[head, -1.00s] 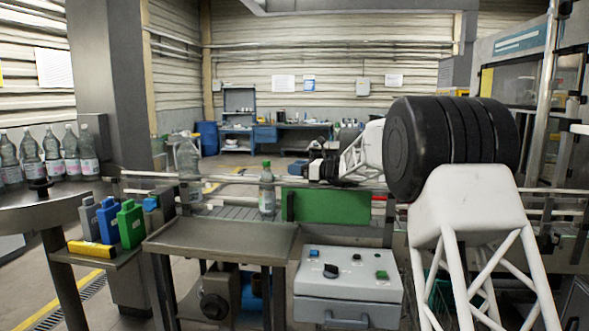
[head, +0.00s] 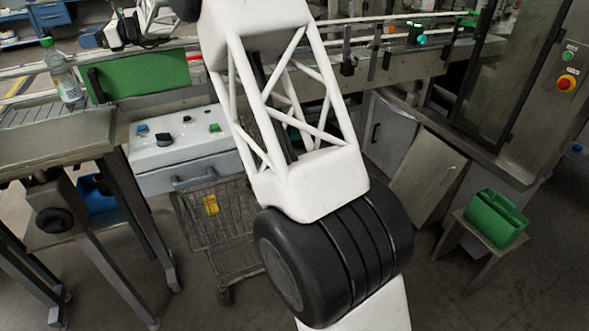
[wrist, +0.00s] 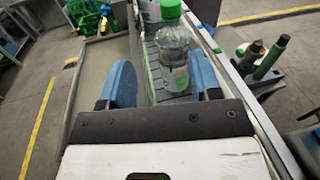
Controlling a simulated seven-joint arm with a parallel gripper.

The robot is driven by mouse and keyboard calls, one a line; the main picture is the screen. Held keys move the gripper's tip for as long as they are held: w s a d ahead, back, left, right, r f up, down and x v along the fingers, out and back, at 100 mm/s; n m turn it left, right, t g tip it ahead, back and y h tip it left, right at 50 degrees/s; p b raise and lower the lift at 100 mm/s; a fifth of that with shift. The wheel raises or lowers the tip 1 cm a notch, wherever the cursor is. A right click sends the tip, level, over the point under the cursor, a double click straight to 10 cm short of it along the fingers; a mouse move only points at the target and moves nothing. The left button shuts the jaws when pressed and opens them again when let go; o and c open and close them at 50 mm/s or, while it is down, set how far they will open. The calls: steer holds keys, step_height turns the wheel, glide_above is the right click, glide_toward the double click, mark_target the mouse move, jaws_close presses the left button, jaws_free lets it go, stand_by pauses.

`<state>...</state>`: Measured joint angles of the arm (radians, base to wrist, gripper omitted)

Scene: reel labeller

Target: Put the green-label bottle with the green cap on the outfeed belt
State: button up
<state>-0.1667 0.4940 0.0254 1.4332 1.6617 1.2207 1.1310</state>
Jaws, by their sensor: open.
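The clear bottle with a green cap (head: 63,72) stands upright on a grey slatted conveyor at the left of the head view, left of a green panel. In the wrist view this bottle (wrist: 174,54) shows a white and green label and stands just beyond my gripper (wrist: 160,66), nearer the right finger. The two blue fingers are apart with nothing gripped. I cannot tell whether the right finger touches the bottle. Part of another bottle (wrist: 150,10) shows behind it. I cannot tell which belt is the outfeed belt.
The green panel (head: 140,75) and rails border the conveyor. A grey control box (head: 175,150) and a wire cart (head: 222,235) stand below. A green caddy (head: 497,217) sits on a stool at right. In the wrist view, tools (wrist: 268,60) lie right of the rail.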

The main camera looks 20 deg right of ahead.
steer(key=s+d+n+h, duration=0.3)
steer(key=s+d, duration=0.3)
steer(key=s, duration=0.6)
steer(key=s+d+f+n+g+h, duration=0.1)
steer(key=s+d+n+h, duration=0.3)
steer(key=s, duration=0.7)
steer(key=s+d+n+h, duration=0.25)
steer(key=s+d, duration=0.45)
steer(key=s, duration=0.5)
steer(key=s+d+f+n+h, duration=0.2)
steer(key=s+d+f+n, duration=0.1)
steer(key=s, duration=0.8)
steer(key=s+d+f+n+h, duration=0.3)
steer(key=s+d+f, duration=0.3)
steer(key=s, duration=0.6)
steer(key=s+d+f+n+h, duration=0.2)
steer(key=s+d+f+n, duration=0.2)
steer(key=s+d, duration=0.3)
steer(key=s+f, duration=0.1)
steer(key=s, duration=0.3)
steer(key=shift+s+d+f+h, duration=0.15)
steer(key=shift+d+f+h, duration=0.1)
steer(key=shift+d+h, duration=0.15)
steer(key=shift+c, duration=0.2)
